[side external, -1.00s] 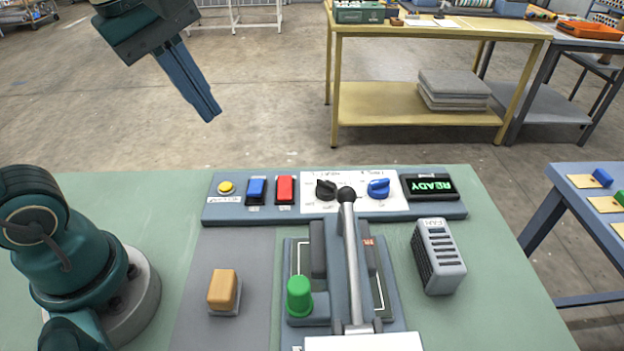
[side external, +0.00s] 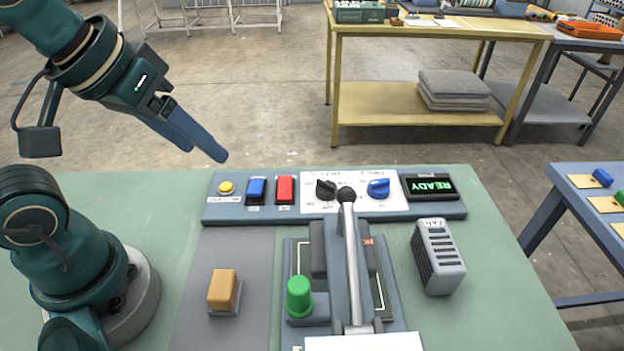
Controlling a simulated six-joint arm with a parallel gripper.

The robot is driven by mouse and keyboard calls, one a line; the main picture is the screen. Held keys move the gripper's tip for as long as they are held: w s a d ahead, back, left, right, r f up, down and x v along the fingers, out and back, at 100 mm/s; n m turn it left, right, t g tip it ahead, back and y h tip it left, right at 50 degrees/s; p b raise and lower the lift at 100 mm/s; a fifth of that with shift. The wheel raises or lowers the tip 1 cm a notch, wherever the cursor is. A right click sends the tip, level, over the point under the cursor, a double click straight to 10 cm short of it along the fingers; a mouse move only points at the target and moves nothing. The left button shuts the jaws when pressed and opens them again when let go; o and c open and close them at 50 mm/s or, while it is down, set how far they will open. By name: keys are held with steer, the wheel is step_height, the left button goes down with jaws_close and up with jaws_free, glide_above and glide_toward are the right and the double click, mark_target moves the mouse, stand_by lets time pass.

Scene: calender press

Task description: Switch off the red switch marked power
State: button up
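The red switch (side external: 285,190) is a rocker on the blue-grey control panel (side external: 430,211) at the back of the green table. A small label sits below it, too small to read. My gripper (side external: 206,155) is in the air above and to the left of the panel, pointing down and to the right. Its two blue fingertips look apart, with nothing between them. It touches nothing, and the red switch is fully visible.
A blue rocker (side external: 257,190) and a yellow button (side external: 226,187) are left of the red switch. Black (side external: 326,188) and blue (side external: 378,188) knobs and a READY display (side external: 430,187) are right. A tall lever (side external: 350,260) stands in front; a green knob (side external: 299,297) is beside it.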

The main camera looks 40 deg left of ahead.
steer(key=w+n+g, duration=0.1)
steer(key=w+n, duration=0.2)
steer(key=w, duration=0.2)
steer(key=n+g, duration=0.3)
steer(key=g, duration=0.1)
glide_above(285, 192)
step_height(285, 192, down, 7)
step_height(285, 192, down, 4)
steer(key=shift+a+r+g, duration=0.1)
steer(key=shift+r+g, duration=0.1)
steer(key=shift+g, duration=0.2)
steer(key=shift+f, duration=2.6)
